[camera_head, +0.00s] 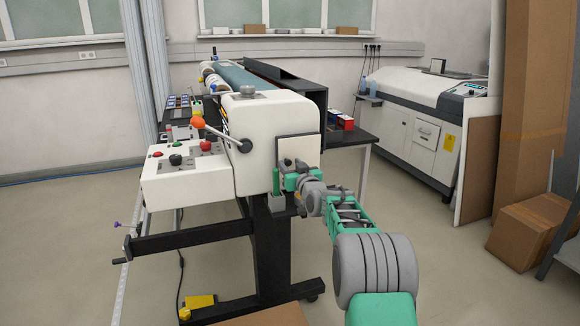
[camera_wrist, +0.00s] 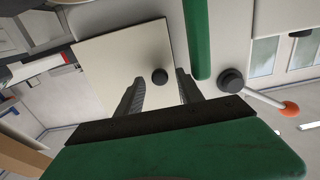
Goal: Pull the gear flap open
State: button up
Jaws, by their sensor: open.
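The gear flap (camera_head: 298,148) is a flat cream square panel on the end face of the white machine head (camera_head: 262,125). It looks closed against the housing. In the wrist view the flap (camera_wrist: 110,62) fills the upper middle, with a round black knob (camera_wrist: 159,76) near one edge. My gripper (camera_wrist: 160,86) is open, with its two dark fingers on either side of the knob in the picture. I cannot tell whether they touch it or how deep they reach. In the head view my gripper (camera_head: 288,178) is at the flap's lower part, its fingers too small to make out.
A green cylinder (camera_head: 276,182) stands in a grey holder beside my gripper; a green cylinder (camera_wrist: 197,38) is close to the right finger. A lever with an orange ball (camera_head: 198,122) sticks out left. Cardboard boxes (camera_head: 530,228) stand right.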

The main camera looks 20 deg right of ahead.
jog(key=shift+w, duration=0.5)
grip_shut()
dwell(1.1)
